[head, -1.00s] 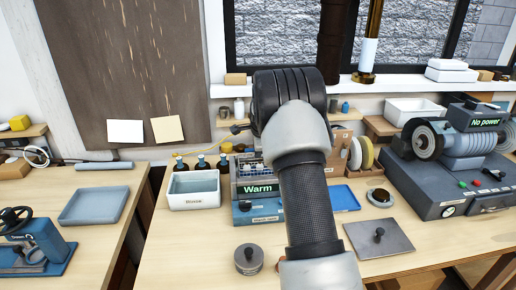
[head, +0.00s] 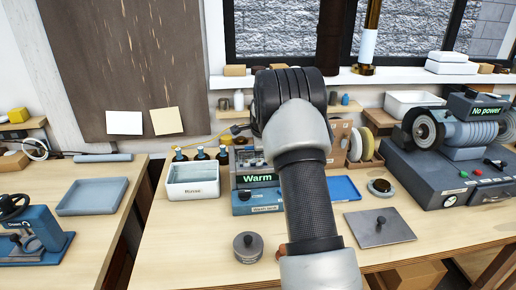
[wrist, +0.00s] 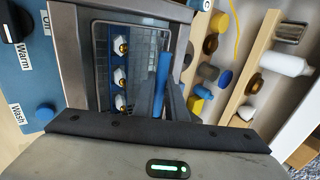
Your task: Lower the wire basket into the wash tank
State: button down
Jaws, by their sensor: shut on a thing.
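The wash tank (head: 258,200) is a blue unit with a green "Warm" display, left of my arm in the head view. Its grey metal rim (wrist: 72,50) and dials show in the wrist view. The wire basket (wrist: 143,45) is within the tank opening, holding several white and brass-coloured parts in a blue rack. My gripper (wrist: 168,92) is shut on the basket's blue handle (wrist: 162,72). My arm hides the gripper in the head view. I cannot tell whether the basket touches the tank floor.
A white rinse tub (head: 193,187) stands just left of the tank, with several dark bottles behind it. A blue tray (head: 342,188), a flat lid with a knob (head: 380,229) and a round weight (head: 248,247) lie around my arm.

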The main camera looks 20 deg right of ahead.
jog(key=f, duration=0.1)
jog(key=s+f, duration=0.1)
jog(key=f, duration=0.1)
jog(key=shift+s+a+f+g, duration=0.1)
jog(key=shift+a+f+g, duration=0.1)
jog(key=shift+g, duration=0.1)
jog(key=c, duration=1.7)
grip_release()
jog(key=shift+r, duration=0.2)
jog(key=shift+s, duration=0.1)
jog(key=shift+s+a+r, duration=0.1)
jog(key=shift+r, duration=0.5)
jog(key=v, duration=1.8)
jog(key=shift+w+r+b, duration=0.2)
jog(key=shift+w+b, duration=0.1)
